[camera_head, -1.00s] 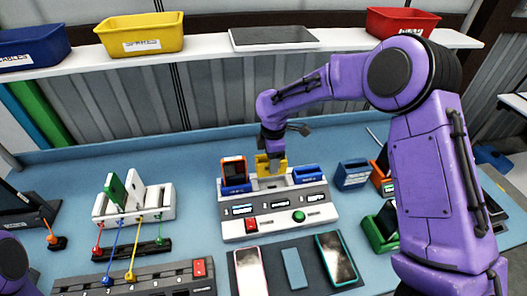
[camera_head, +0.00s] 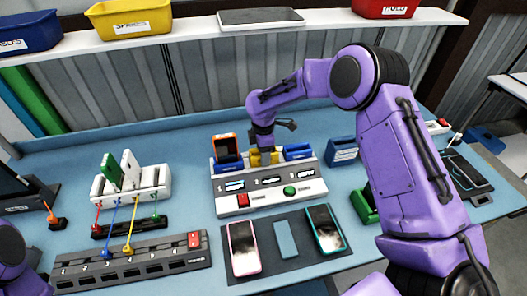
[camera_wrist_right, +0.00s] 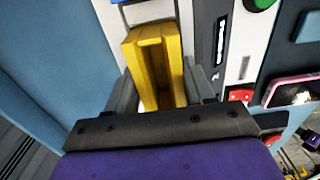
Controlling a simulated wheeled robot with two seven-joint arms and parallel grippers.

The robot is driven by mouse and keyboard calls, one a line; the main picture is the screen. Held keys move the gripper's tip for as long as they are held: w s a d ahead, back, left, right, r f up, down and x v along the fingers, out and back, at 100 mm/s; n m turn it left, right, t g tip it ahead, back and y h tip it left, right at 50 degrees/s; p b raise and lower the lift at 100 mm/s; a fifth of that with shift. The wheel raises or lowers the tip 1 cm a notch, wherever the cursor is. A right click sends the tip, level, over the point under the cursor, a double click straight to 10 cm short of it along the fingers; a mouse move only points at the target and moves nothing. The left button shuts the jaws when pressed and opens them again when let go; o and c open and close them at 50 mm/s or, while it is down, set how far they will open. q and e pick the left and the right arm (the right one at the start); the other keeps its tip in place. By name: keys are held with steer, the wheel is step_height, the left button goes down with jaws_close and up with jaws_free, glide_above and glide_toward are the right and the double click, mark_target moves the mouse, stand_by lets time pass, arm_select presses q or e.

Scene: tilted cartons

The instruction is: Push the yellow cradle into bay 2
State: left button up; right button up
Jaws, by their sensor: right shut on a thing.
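The yellow cradle (camera_head: 268,159) is at the middle bay of the white and grey dock (camera_head: 232,203), between two blue cradles. My right gripper (camera_head: 263,148) reaches down to it from above and behind. In the right wrist view, the gripper's grey fingers stand on either side of the yellow cradle (camera_wrist_right: 150,50) and are shut on it. The cradle's lower part is hidden by the dock, so I cannot tell how deep it sits. My left gripper is not in view; only a purple part of my left arm shows at the lower left.
The left blue cradle holds an orange device (camera_head: 225,146); the right blue cradle (camera_head: 297,152) looks empty. A loose blue cradle (camera_head: 343,152) and a green one (camera_head: 362,207) stand to the right. A dark mat (camera_head: 268,260) with phones lies in front.

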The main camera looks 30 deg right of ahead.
steer(key=shift+r, duration=0.1)
steer(key=shift+p, duration=0.35)
stand_by(0.3)
steer(key=shift+f, duration=0.3)
stand_by(1.0)
steer(key=shift+s+f, duration=0.2)
stand_by(1.1)
